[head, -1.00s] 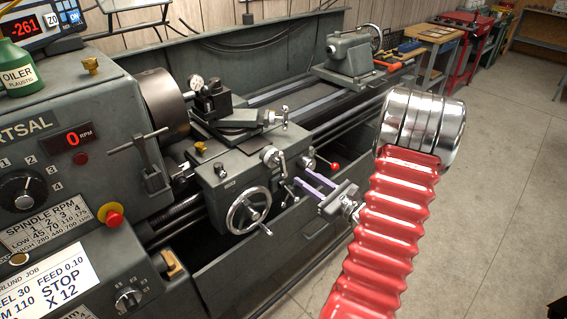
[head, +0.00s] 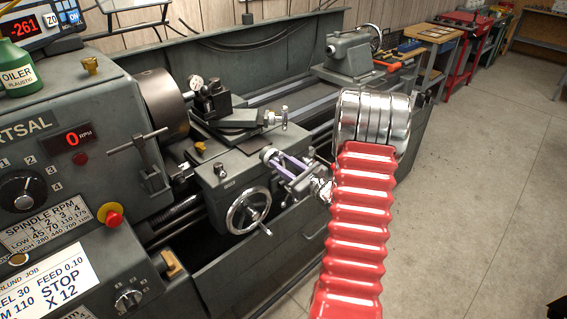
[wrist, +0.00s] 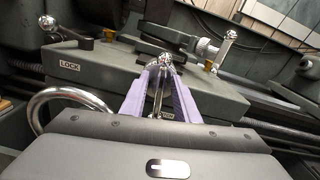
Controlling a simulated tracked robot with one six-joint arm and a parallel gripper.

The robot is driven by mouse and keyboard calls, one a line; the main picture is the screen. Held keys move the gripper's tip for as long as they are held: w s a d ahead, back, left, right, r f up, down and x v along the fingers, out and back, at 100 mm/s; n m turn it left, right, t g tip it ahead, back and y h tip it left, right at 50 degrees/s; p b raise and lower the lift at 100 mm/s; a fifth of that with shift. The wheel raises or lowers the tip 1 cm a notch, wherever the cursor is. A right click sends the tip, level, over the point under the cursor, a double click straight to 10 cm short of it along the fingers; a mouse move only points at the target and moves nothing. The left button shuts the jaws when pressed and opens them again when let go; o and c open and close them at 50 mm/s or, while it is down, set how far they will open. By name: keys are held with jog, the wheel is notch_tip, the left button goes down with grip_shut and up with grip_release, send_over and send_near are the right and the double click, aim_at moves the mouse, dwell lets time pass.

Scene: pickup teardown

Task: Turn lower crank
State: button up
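The lower crank shows in the head view as a silver part (head: 267,154) on the front of the grey carriage (head: 212,175). My gripper (head: 272,160) has lavender fingers that reach to this crank from the right. In the wrist view the fingers (wrist: 163,70) stand on either side of a shiny ball knob (wrist: 166,61) and a thin silver lever. A narrow gap shows between the fingers, and they look open. Whether either finger touches the crank cannot be told. My arm hides part of the carriage's right side in the head view.
A chrome handwheel (head: 248,210) sits below and left of the fingers; its rim also shows in the wrist view (wrist: 75,92). An upper crank (head: 277,116) sits above, on the slide. The chuck (head: 162,103) is further left.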

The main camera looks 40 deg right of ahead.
grip_shut()
jog(key=shift+d, duration=0.25)
jog(key=shift+a, duration=0.2)
jog(key=shift+n, duration=0.4)
